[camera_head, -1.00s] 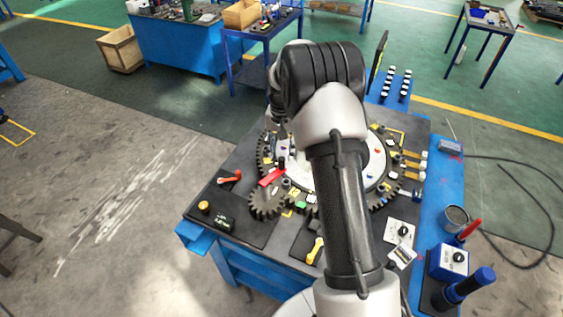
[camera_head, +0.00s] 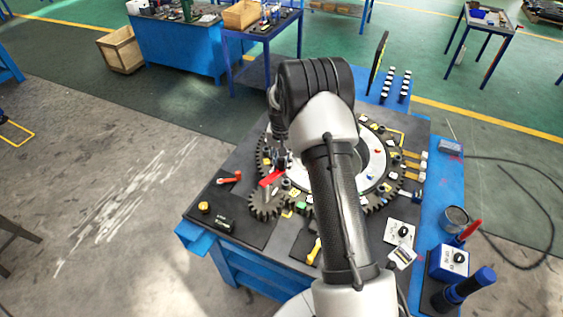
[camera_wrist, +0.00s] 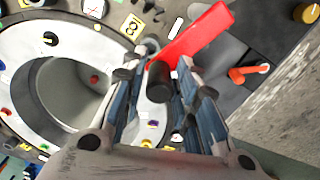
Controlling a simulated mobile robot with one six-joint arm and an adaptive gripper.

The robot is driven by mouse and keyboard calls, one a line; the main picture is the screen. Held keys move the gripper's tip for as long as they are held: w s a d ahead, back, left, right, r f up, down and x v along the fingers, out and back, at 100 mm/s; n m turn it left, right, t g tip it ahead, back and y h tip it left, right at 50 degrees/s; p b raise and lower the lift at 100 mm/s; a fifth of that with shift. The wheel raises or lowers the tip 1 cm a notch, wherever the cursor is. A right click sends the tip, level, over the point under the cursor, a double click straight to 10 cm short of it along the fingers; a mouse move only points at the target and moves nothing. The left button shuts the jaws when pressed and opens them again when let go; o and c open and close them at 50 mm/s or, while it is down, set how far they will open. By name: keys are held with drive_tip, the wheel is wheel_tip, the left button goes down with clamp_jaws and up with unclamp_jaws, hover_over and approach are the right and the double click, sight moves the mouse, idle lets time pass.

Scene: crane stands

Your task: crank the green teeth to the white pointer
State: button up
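A large dark toothed ring (camera_head: 380,203) around a white disc lies on the bench, partly hidden by my arm. A small dark gear (camera_head: 265,208) meshes with it at the front left. A red crank arm (camera_head: 269,179) shows there, and in the wrist view the red bar (camera_wrist: 205,35) has a black upright knob (camera_wrist: 159,84) near its end. A green mark (camera_head: 301,207) sits by the ring's front edge. Several pointers stand along the ring's right edge; I cannot tell surely which is white. My gripper (camera_wrist: 160,92) is open, its fingers on either side of the knob, with gaps visible.
An orange-red handled piece (camera_head: 230,178) and a yellow knob (camera_head: 204,207) lie left of the gear. A cup (camera_head: 455,218), a blue box (camera_head: 449,261) and a blue-handled tool (camera_head: 470,287) stand at the right.

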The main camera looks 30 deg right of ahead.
clamp_jaws()
drive_tip(key=shift+w+a+r+n, duration=0.1)
drive_tip(key=shift+w+n, duration=0.25)
drive_tip(key=shift+n, duration=0.05)
idle(0.6)
drive_tip(key=w+a+n+b, duration=0.3)
drive_tip(key=a+n, duration=0.7)
drive_tip(key=n, duration=0.7)
drive_tip(key=shift+w+a+n, duration=0.3)
drive_tip(key=shift+w, duration=0.25)
drive_tip(key=shift+s+a+f, duration=0.15)
drive_tip(key=shift+a+f, duration=0.05)
